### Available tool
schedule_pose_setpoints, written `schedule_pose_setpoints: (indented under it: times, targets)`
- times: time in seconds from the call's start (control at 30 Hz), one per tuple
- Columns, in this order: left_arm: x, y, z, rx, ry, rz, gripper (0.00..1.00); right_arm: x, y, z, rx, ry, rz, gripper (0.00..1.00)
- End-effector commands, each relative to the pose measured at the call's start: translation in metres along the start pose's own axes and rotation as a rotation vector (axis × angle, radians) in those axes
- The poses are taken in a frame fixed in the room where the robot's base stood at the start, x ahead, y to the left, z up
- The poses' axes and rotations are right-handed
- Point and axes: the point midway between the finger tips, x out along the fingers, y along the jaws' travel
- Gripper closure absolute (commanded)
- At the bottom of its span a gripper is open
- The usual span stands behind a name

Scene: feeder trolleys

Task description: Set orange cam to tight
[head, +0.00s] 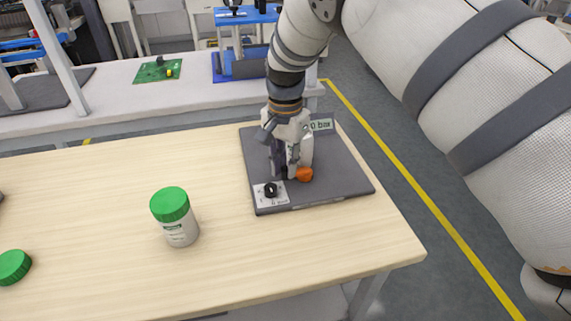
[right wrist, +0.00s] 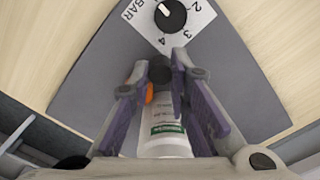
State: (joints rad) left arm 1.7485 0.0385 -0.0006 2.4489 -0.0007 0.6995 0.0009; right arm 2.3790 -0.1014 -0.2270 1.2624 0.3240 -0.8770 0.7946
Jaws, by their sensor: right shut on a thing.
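The orange cam (head: 304,174) sits on the dark grey mat board at the right of the table, mostly hidden by my right gripper. In the right wrist view a sliver of the orange cam (right wrist: 149,93) shows beside the left-hand finger. My right gripper (head: 284,172) points down at it. In the wrist view a dark round-ended piece (right wrist: 160,70), seemingly the cam's handle, lies between the fingertips (right wrist: 160,78). The gripper is shut on it, though the contact itself is partly hidden. My left gripper is not in view.
A white bottle (head: 307,150) stands close behind the cam, under my gripper. A black dial (head: 271,190) with numbers is at the board's front left. A "0 bar" display (head: 321,125) is behind.

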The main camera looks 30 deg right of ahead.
Motion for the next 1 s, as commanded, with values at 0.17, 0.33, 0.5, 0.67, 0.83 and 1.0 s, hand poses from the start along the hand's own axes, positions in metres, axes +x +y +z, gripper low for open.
schedule_pose_setpoints:
  times: [0.17, 0.33, 0.5, 0.67, 0.83, 1.0]
  targets:
    - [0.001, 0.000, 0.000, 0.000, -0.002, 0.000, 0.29, 0.002, 0.001, 0.000, 0.004, 0.000, 0.002, 1.00]
    - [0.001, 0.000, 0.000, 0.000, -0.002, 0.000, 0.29, 0.002, 0.000, -0.001, 0.003, 0.000, 0.001, 1.00]
    - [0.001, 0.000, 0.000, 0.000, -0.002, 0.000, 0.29, 0.002, 0.001, -0.001, 0.003, 0.001, 0.002, 0.62]
    - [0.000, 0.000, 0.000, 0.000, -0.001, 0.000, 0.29, 0.002, 0.001, -0.001, 0.002, 0.001, 0.002, 0.62]
    - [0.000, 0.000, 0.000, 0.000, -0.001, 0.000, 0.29, -0.002, 0.000, -0.001, 0.002, 0.001, 0.000, 0.62]
    - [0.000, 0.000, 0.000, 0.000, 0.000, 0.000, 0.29, -0.037, -0.001, -0.001, 0.001, 0.005, -0.004, 0.62]
